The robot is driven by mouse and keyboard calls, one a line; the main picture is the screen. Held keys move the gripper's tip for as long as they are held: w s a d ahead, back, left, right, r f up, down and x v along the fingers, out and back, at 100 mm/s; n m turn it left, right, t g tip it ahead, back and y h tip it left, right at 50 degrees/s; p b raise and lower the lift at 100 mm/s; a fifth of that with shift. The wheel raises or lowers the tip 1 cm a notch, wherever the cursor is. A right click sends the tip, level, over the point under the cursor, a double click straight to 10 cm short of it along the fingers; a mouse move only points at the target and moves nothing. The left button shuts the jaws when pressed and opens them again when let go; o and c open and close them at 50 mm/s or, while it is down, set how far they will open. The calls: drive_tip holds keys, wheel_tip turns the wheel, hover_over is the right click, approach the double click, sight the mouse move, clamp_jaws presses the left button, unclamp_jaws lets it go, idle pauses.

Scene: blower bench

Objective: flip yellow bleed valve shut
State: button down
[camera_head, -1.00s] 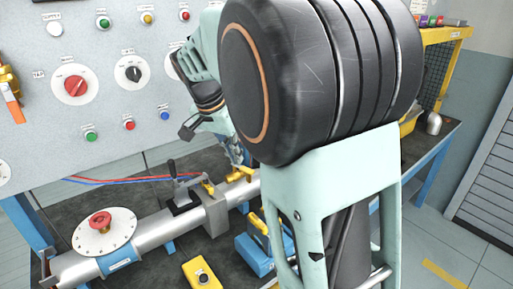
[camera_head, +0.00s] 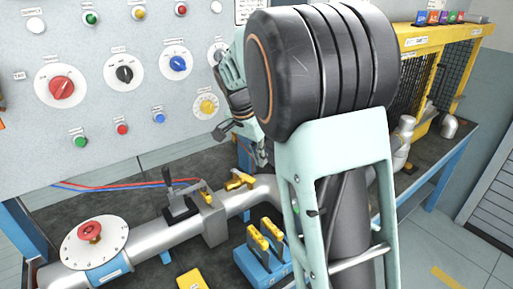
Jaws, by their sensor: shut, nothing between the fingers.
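A small yellow valve handle (camera_head: 238,181) sits on top of the grey pipe (camera_head: 150,238), right of the clamp block. A smaller yellow part (camera_head: 207,197) sits on the grey clamp block. Two yellow levers (camera_head: 265,238) stand on a blue box (camera_head: 250,262) in front of the pipe. No readable label shows which of these is the bleed valve. My gripper (camera_head: 240,132) is shut and empty, above and behind the pipe, apart from the yellow handle. My own arm hides part of it and the pipe's right end.
A panel with knobs and buttons (camera_head: 150,110) stands behind. A red knob on a white dial (camera_head: 92,236) and a black lever (camera_head: 169,180) rise from the pipe. Red and blue hoses (camera_head: 120,185) run behind it. A yellow guard frame (camera_head: 430,50) is at right.

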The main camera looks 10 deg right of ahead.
sight(250, 177)
drive_tip(key=s+a+f, duration=0.2)
drive_tip(key=shift+a+f, duration=0.1)
drive_tip(key=shift+a, duration=0.2)
idle(0.3)
drive_tip(key=shift+s+a+m+b, duration=0.5)
drive_tip(key=shift+s+a, duration=0.05)
drive_tip(key=shift+s, duration=0.05)
drive_tip(key=shift+w, duration=0.1)
